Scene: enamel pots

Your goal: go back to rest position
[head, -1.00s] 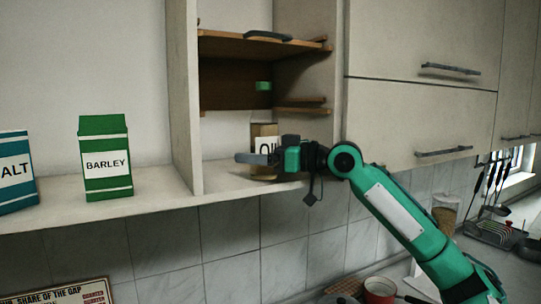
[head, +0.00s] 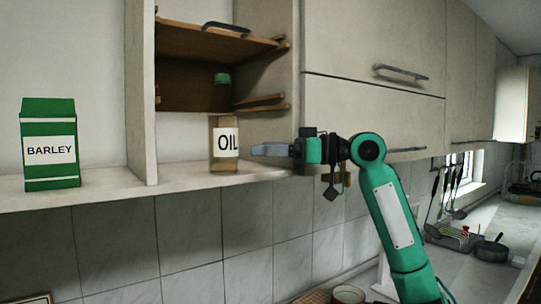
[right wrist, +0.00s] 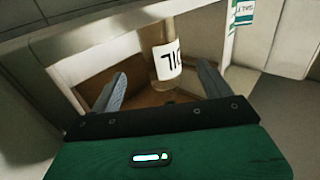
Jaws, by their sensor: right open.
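My right gripper (head: 262,150) is open and empty in the head view, beside the open cupboard at shelf height. Its fingers point left toward the oil bottle (head: 224,148), with a small gap between fingertips and bottle. The bottle stands upright on the cupboard's bottom shelf, with a green cap and a white OIL label. In the right wrist view the bottle (right wrist: 164,60) appears beyond and between the two spread fingers (right wrist: 162,82), its label upside down. My left gripper is in no view.
A green BARLEY box (head: 49,150) stands on the shelf (head: 105,180) at left. Closed cupboard doors (head: 370,110) are above and behind my right arm. Below right, a counter (head: 500,235) holds a dark pan (head: 491,251). Open air lies in front of the tiled wall.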

